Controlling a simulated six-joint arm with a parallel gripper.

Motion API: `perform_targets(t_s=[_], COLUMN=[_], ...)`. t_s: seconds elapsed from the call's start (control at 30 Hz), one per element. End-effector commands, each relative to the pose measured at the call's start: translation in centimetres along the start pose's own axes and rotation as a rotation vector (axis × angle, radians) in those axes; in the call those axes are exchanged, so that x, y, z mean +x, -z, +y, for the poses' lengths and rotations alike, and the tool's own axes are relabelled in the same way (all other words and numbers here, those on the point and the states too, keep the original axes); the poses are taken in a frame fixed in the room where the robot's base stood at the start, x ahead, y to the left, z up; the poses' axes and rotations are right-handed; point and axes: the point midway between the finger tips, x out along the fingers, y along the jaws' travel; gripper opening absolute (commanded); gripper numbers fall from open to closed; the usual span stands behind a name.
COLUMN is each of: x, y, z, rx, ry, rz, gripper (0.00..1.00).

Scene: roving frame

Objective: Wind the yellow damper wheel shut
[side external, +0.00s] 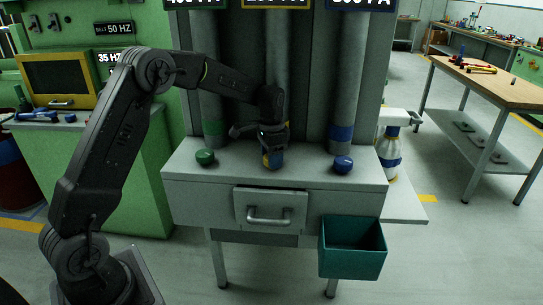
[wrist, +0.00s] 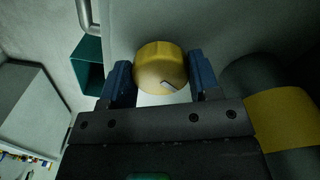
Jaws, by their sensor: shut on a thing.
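The yellow damper wheel (wrist: 158,58) is a round knob with a pale pointer mark on its face, slanting down to the right in the wrist view. My gripper (wrist: 160,72) has its two blue fingers on either side of the wheel and is shut on it. In the side view my gripper (side external: 272,157) reaches down to the middle of the grey bench top and hides most of the wheel.
A green wheel (side external: 205,157) is left of my gripper and a blue wheel (side external: 343,164) is right of it. Grey pipes stand close behind. A drawer (side external: 270,210) and a teal bin (side external: 352,250) are at the bench front.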

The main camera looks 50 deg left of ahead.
Motion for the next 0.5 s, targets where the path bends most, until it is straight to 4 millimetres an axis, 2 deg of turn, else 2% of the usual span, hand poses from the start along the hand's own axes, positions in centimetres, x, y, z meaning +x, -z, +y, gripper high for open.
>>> perform_targets(t_s=[0.5], x=[-0.10], y=[0.04], z=[0.14], rx=[-0.415], ry=[0.000], rz=[0.001], gripper=[0.33])
